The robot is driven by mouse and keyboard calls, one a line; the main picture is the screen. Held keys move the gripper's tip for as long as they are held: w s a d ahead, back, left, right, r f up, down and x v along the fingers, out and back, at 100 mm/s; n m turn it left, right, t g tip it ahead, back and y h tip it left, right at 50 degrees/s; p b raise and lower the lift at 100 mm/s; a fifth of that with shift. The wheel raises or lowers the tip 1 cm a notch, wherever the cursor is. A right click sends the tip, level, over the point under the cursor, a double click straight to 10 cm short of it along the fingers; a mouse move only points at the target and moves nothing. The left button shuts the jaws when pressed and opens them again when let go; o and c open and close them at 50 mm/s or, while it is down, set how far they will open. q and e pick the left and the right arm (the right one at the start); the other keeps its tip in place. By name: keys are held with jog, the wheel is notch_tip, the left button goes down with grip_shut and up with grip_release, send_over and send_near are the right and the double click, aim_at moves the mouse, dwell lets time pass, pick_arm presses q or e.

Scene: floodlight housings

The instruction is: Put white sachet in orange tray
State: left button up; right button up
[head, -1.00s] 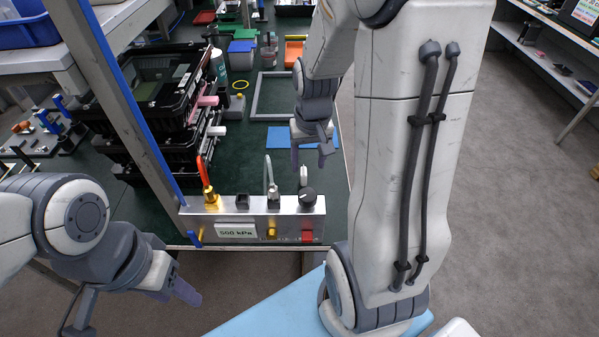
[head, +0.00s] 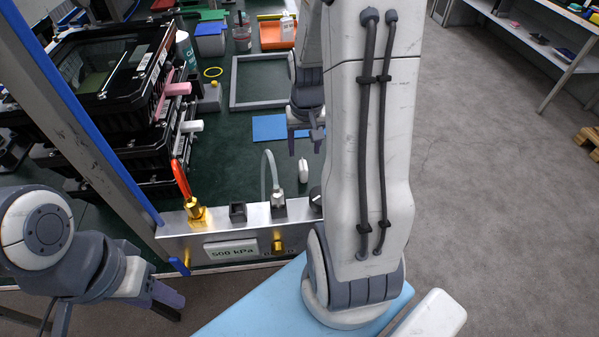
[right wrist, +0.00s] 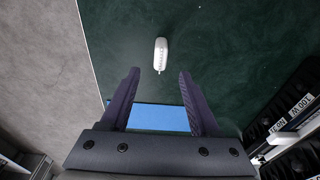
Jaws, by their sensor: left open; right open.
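A small white rounded item (head: 303,171), apparently the white sachet, is on the green table top behind the metal block; it also shows in the right wrist view (right wrist: 160,54) with faint print along it. The orange tray (head: 271,37) is at the back of the table, with a white-topped item on it. My right gripper (head: 305,145) is open and empty above the table, fingers down. In the right wrist view its fingertips (right wrist: 157,72) lie either side of the item's line, with the item beyond them. My left gripper (head: 172,302) is open and empty before the table's front edge.
A metal block (head: 222,226) with hose fittings and a "500 kPa" label stands at the table's front edge. A blue sheet (head: 268,127) and a grey frame (head: 233,85) lie mid-table. A slanted post (head: 85,110) crosses the left.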

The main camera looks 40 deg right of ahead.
aim_at(304, 165)
jog(key=f, duration=0.4)
jog(key=shift+w+f, duration=0.25)
jog(key=shift+f, duration=0.05)
jog(key=shift+w+d+f+b, duration=0.1)
jog(key=shift+f+b, duration=0.1)
jog(key=shift+f, duration=1.15)
jog(key=shift+w+d+f+b, duration=0.1)
jog(key=shift+f+b, duration=0.1)
jog(key=shift+f, duration=1.15)
grip_shut()
